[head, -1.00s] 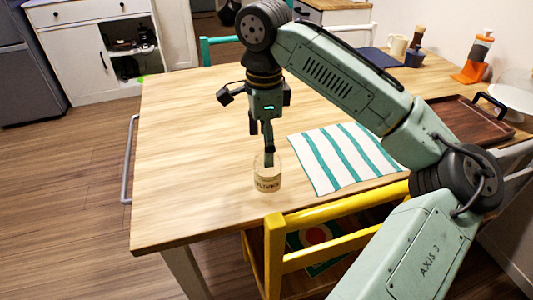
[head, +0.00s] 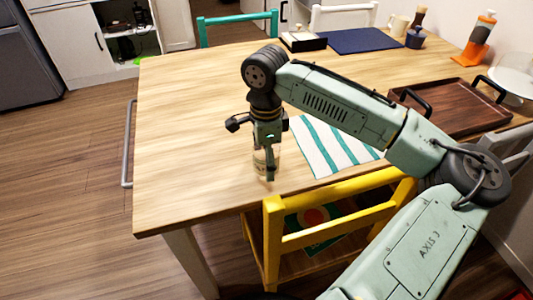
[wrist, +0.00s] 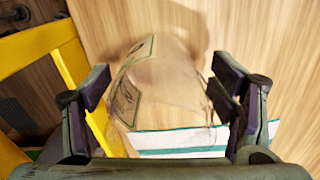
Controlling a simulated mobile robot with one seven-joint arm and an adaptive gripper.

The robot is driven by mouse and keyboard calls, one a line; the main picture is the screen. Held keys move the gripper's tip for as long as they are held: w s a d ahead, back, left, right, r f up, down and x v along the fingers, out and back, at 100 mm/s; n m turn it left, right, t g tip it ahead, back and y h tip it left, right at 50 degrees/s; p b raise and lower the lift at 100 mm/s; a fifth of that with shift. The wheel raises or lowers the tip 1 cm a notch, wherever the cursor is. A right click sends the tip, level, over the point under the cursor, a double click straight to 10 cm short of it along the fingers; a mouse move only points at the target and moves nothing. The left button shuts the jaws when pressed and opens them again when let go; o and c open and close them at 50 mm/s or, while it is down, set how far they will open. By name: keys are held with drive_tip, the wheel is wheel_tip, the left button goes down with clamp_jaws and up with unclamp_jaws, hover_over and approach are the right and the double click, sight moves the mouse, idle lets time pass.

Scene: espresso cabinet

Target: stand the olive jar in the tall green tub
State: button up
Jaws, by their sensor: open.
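The olive jar (head: 259,161) is a clear glass jar with a pale label, standing near the front edge of the wooden table. My gripper (head: 268,166) is down at the jar and partly hides it in the head view. In the wrist view the see-through jar (wrist: 165,85) shows between the two open fingers of my gripper (wrist: 168,92), its label on the left. I cannot tell whether either finger touches the glass. I cannot make out a tall green tub in either view.
A yellow chair (head: 335,231) stands against the table's front edge, close to the jar. A striped cloth (head: 330,146) lies to the right, with a brown tray (head: 455,107) beyond. A blue mat (head: 355,40) lies at the back. The table's left side is clear.

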drive_tip(key=shift+c, duration=0.5)
drive_tip(key=c, duration=1.3)
drive_tip(key=shift+r, duration=0.15)
